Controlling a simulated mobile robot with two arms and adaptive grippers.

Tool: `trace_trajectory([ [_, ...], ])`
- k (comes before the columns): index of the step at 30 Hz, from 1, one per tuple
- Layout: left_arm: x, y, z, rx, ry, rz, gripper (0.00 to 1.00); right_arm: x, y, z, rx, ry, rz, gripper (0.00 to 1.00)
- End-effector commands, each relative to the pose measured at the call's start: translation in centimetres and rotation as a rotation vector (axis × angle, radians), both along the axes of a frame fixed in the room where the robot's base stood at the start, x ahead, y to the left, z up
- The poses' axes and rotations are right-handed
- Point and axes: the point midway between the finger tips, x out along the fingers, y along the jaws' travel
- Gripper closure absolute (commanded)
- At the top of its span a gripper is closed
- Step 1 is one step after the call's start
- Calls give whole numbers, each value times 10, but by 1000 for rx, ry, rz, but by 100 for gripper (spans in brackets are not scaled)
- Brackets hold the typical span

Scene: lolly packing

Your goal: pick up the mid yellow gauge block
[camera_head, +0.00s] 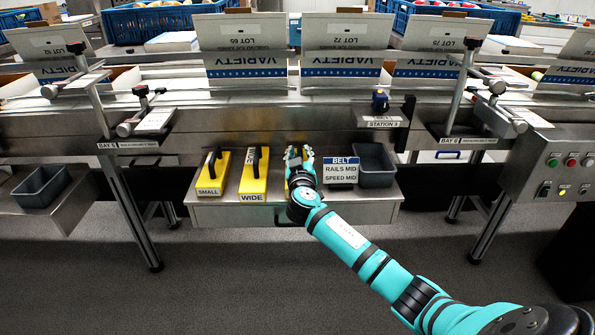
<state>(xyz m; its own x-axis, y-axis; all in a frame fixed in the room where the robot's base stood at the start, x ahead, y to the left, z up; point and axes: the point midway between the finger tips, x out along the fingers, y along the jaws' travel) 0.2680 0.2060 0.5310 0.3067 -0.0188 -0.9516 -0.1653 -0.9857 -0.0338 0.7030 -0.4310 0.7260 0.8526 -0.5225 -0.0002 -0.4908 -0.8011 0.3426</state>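A yellow gauge block (289,172) lies on the steel shelf, mostly hidden by my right gripper and wrist; its label is not visible. My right gripper (299,155) is right over this block, with its fingers around the handle area. The view is too small to tell whether they are closed on it. To the left lie two more yellow blocks with black handles, one marked WIDE (254,178) and one marked SMALL (211,176). My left gripper is not in view.
The shelf (235,215) also holds a BELT sign (341,170) reading "RAILS MID, SPEED MID" and an empty grey bin (375,165) to the right. The conveyor (250,122) with its rails and VARIETY cartons (343,65) runs above and behind. A button panel (567,170) stands at the right.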

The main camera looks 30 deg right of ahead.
Motion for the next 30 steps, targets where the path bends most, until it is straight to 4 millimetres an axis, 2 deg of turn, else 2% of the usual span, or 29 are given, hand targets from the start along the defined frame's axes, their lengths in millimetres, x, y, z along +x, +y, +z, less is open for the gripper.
trace_trajectory([
  [1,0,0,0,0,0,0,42,0,0,0,0,0,0,82],
  [5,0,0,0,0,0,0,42,0,0,0,0,0,0,98],
  [6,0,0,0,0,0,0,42,0,0,0,0,0,0,100],
  [23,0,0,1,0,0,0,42,0,0,5,0,-5,0,100],
  [26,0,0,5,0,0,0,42,0,0,16,-1,-6,0,100],
  [30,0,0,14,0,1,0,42,0,0,43,1,-8,0,100],
])
